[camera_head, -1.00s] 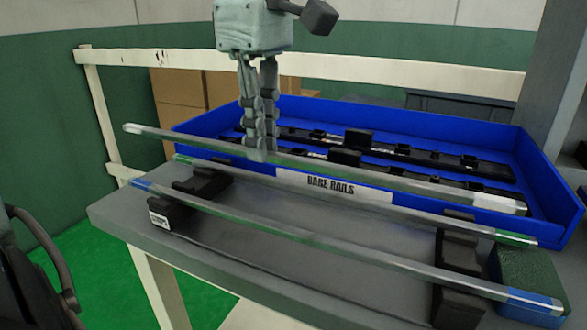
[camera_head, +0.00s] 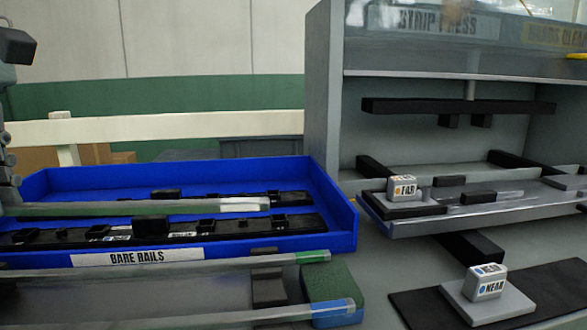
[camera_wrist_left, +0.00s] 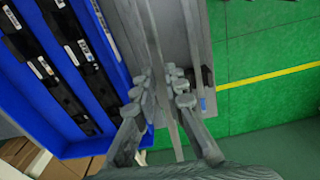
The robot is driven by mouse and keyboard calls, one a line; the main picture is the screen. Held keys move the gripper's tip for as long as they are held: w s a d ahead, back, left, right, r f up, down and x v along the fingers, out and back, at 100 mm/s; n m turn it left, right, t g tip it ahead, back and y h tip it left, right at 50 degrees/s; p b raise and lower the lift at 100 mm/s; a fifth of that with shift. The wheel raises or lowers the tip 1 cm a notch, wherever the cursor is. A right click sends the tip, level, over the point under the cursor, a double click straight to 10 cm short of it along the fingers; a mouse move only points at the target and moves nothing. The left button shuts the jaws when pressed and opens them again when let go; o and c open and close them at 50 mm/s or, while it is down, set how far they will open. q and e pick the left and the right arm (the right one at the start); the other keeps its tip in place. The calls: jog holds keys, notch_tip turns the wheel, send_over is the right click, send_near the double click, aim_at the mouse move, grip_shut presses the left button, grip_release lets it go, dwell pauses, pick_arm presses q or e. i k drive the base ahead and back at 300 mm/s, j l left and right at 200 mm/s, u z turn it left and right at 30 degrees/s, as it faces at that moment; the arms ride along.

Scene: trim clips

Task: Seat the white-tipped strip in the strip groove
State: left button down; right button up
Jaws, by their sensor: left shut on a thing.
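The white-tipped strip (camera_head: 120,209) is a long thin grey bar with a white end (camera_head: 243,204). In the head view it is level above the blue bin, in front of the black rails. My left gripper (camera_head: 8,190) is at the left edge, partly cut off. In the left wrist view its fingers (camera_wrist_left: 167,88) are shut on a long thin strip running between them. The press tray (camera_head: 480,215) at right carries a block marked FAR (camera_head: 401,187) and clear strip-like parts. I cannot clearly make out the strip groove. My right gripper is not in view.
A green-tipped strip (camera_head: 200,268) and a blue-tipped strip (camera_head: 250,314) lie across a black support (camera_head: 268,285), beside a green-topped block (camera_head: 330,285). The blue bin (camera_head: 345,215) holds black rails. A NEAR block (camera_head: 486,282) sits on a dark mat (camera_head: 545,290). The press wall (camera_head: 322,110) stands right of the bin.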

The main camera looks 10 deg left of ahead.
aim_at(555, 196)
jog(key=z, duration=1.1)
jog(key=i+l+u, duration=0.1)
jog(key=i+l, duration=0.15)
jog(key=i+l+u, duration=0.1)
jog(key=l, duration=0.25)
jog(key=i+l, duration=0.3)
jog(key=i+l+u, duration=0.25)
jog(key=i+l, duration=0.2)
jog(key=l, duration=0.25)
jog(key=i+l+u, duration=0.1)
jog(key=l, duration=0.25)
jog(key=i+l+u, duration=0.1)
jog(key=i+l, duration=0.15)
jog(key=l, duration=0.15)
